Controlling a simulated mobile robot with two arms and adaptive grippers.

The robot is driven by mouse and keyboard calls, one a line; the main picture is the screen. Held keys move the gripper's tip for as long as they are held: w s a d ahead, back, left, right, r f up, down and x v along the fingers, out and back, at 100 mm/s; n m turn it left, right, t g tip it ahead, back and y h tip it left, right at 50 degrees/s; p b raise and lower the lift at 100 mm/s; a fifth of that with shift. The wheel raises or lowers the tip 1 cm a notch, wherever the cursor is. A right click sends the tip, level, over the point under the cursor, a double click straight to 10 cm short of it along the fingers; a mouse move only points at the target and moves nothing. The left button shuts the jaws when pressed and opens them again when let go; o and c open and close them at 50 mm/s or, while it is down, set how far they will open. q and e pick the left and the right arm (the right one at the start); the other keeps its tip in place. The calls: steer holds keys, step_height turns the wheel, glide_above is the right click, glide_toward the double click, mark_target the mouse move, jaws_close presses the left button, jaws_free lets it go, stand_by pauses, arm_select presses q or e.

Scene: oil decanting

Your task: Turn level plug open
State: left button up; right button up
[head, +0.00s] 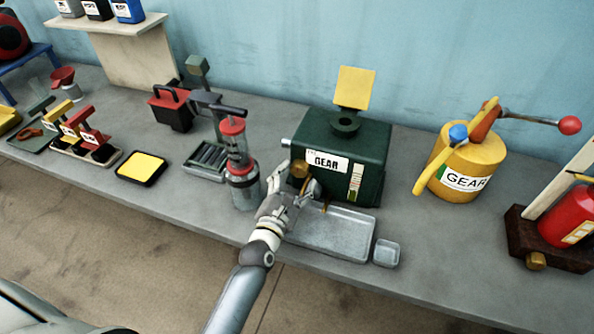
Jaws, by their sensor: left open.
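The dark green gear box (367,150) stands on the bench with a "GEAR" label on its front. A round brass plug (299,169) sits at the left of its front face; I take it to be the level plug. My left gripper (303,180) is open in front of the box, its fingers around or right beside the plug. I cannot tell whether they touch it. The gripper hides the lower left of the box front. My right gripper is not in view.
A metal drip tray (345,236) lies below the box front, with a small square dish (386,253) beside it. A pump bottle (242,188) stands close left of my gripper. A yellow gear oil can (468,160) stands right, with bare bench between.

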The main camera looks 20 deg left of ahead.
arm_select(q)
steer(key=shift+w, duration=1.15)
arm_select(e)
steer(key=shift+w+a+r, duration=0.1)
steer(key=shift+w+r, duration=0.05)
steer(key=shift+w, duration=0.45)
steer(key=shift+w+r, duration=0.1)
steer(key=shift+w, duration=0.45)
arm_select(q)
steer(key=shift+c, duration=0.3)
steer(key=c, duration=1)
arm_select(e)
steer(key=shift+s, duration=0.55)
